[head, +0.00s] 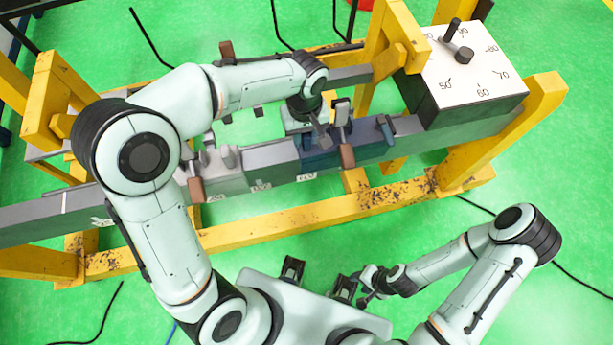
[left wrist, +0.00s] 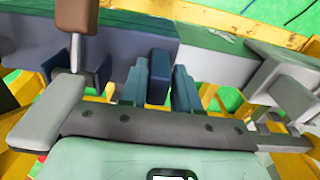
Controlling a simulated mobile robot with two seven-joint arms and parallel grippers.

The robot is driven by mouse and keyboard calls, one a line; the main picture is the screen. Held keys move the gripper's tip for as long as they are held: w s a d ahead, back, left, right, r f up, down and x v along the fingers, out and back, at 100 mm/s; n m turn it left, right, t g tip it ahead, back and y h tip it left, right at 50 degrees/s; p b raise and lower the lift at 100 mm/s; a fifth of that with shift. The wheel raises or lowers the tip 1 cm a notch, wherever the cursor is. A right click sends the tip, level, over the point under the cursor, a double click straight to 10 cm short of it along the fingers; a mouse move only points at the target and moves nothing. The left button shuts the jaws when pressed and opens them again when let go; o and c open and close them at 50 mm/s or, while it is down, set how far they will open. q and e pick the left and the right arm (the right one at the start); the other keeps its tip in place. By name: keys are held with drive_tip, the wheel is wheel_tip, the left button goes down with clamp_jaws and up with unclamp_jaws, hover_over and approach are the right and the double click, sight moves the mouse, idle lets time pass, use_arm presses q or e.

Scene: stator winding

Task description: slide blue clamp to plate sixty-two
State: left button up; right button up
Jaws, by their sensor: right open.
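The blue clamp (head: 346,150) sits on the grey rail, its dark blue body right of centre in the head view. An upright brown handle (head: 347,157) is on its front. My left gripper (head: 321,132) is over the clamp's left part, its fingers partly hidden by its own arm. My right gripper (head: 367,290) is open and empty in front of my body, away from the rail. Number plates (head: 307,177) line the rail's front; their digits are unreadable.
A grey clamp (head: 218,172) with a brown handle stands left of the blue clamp. A white-topped dial box (head: 468,75) with a black crank sits at the rail's right end. Yellow frame beams (head: 330,205) surround the rail. Cables lie on the green floor.

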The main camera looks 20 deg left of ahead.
use_arm(q)
drive_tip(key=s+a, duration=0.1)
drive_tip(key=s+a+b, duration=0.1)
drive_tip(key=a, duration=0.1)
drive_tip(key=shift+s+a+b, duration=0.2)
drive_tip(key=shift+s+a, duration=0.5)
drive_tip(key=shift+a, duration=0.3)
drive_tip(key=shift+s+a+b, duration=0.15)
drive_tip(key=shift+s+a, duration=0.5)
drive_tip(key=shift+a, duration=0.3)
use_arm(e)
drive_tip(key=shift+s+f, duration=0.25)
drive_tip(key=shift+f, duration=0.3)
drive_tip(key=shift+s+f, duration=0.2)
drive_tip(key=shift+f, duration=0.3)
use_arm(q)
drive_tip(key=shift+s+a, duration=0.25)
drive_tip(key=shift+a, duration=0.15)
use_arm(e)
drive_tip(key=shift+f, duration=0.1)
use_arm(q)
drive_tip(key=shift+w+d, duration=0.1)
drive_tip(key=shift+d, duration=0.05)
drive_tip(key=shift+o, duration=1.4)
drive_tip(key=shift+r, duration=0.1)
